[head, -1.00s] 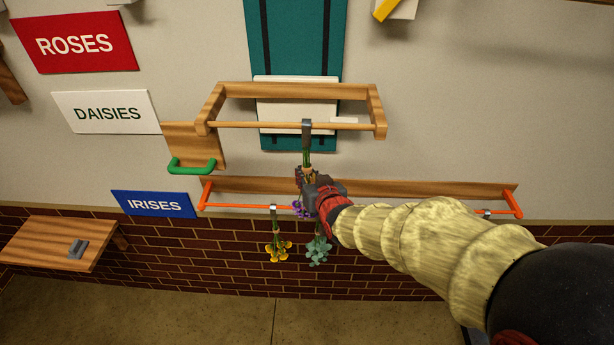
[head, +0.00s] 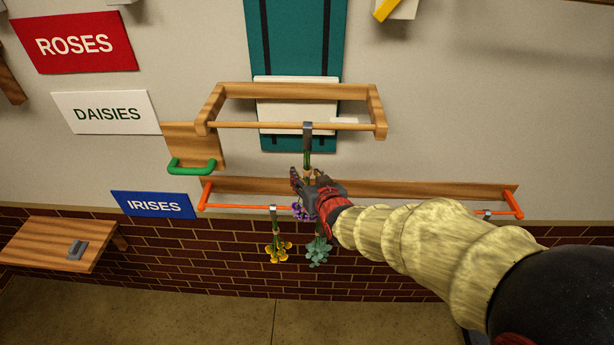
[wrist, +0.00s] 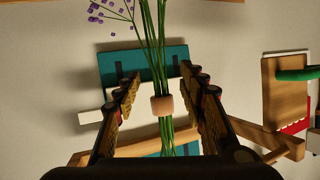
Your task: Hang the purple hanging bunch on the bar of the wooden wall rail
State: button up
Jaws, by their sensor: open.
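The purple hanging bunch (head: 303,211) hangs upside down, its metal hook (head: 307,131) over the front bar of the wooden wall rail (head: 250,125). Its purple flowers (wrist: 103,15), green stems and tan band (wrist: 162,106) show in the wrist view. My gripper (head: 302,178) is open, with the stems and band between its spread fingers (wrist: 163,86). A gap shows on both sides of the band. The lower part of the bunch is partly hidden by my gripper in the head view.
Below is an orange rail (head: 240,207) with a yellow bunch (head: 278,250) and a teal bunch (head: 317,250) close under my gripper. A green-handled wooden holder (head: 192,168) is at left. A wooden shelf (head: 40,240) sits lower left.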

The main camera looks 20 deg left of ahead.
jog(key=shift+s, duration=0.1)
jog(key=v, duration=1.2)
jog(key=s+d+f+g+h+b, duration=0.2)
jog(key=s+d+f+g+h, duration=0.25)
jog(key=s+d+f, duration=0.45)
jog(key=s+d+f+m+h+b, duration=0.1)
jog(key=s+d+f+b, duration=0.2)
jog(key=d+b, duration=0.3)
jog(key=s+d+f+m+g+h+b, duration=0.1)
jog(key=s+d+f+m+b, duration=0.1)
jog(key=s+d+f+b, duration=0.2)
jog(key=s+d+f+m+h+b, duration=0.1)
jog(key=s+d+b, duration=0.4)
jog(key=d+b, duration=0.5)
notch_tip(320, 180, down, 3)
jog(key=shift+d+r+m, duration=0.1)
jog(key=shift+d+m, duration=0.6)
jog(key=shift+d, duration=0.15)
jog(key=shift+g, duration=0.25)
jog(key=shift+c, duration=0.8)
